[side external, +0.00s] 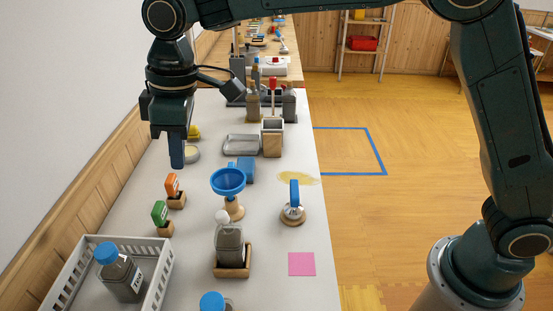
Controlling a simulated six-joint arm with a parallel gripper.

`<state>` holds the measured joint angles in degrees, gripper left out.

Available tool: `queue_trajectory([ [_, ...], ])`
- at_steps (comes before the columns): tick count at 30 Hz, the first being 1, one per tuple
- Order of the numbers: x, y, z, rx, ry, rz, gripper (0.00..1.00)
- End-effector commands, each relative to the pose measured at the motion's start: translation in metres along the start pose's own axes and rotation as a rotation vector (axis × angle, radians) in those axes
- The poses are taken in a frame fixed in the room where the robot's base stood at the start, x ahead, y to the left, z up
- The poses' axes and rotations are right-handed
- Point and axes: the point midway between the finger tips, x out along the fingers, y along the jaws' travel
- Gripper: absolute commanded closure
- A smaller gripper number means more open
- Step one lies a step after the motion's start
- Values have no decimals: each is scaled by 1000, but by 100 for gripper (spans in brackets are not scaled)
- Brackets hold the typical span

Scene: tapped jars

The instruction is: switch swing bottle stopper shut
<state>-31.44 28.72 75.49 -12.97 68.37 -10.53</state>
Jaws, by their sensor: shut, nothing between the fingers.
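A dark-filled bottle (230,246) stands upright in a wooden holder (232,272) near the front middle of the bench. A pale round stopper (222,217) shows at its top, toward the left side. It is too small to tell whether the stopper is seated or swung aside. My gripper (177,162) points down, shut and empty, above the bench's left side. It is apart from the bottle, farther back and to its left.
A blue funnel (228,181) on a wooden stand is just behind the bottle. Orange (172,185) and green (159,213) handled stamps stand to the left. A white crate (62,273) holds a blue-capped bottle (120,276). A blue-handled tool (294,198) and pink note (301,264) are right.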

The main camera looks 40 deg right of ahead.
Motion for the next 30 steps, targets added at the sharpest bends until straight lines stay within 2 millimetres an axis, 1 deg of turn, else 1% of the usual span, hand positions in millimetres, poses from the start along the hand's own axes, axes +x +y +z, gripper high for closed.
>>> queue_trajectory([
  [1, 9, 0, 2, -1, -4, -3, 100],
  [3, 16, 0, 3, -1, -3, -3, 100],
  [6, 26, 1, 5, -2, -2, -2, 100],
  [9, 40, 1, 7, -3, -2, -3, 100],
  [12, 47, 2, 8, -2, 0, -2, 100],
  [23, 53, 2, 8, -3, 0, -2, 100],
  [26, 58, 2, 8, -3, 0, -2, 100],
  [30, 70, 2, 8, -4, -1, -3, 100],
])
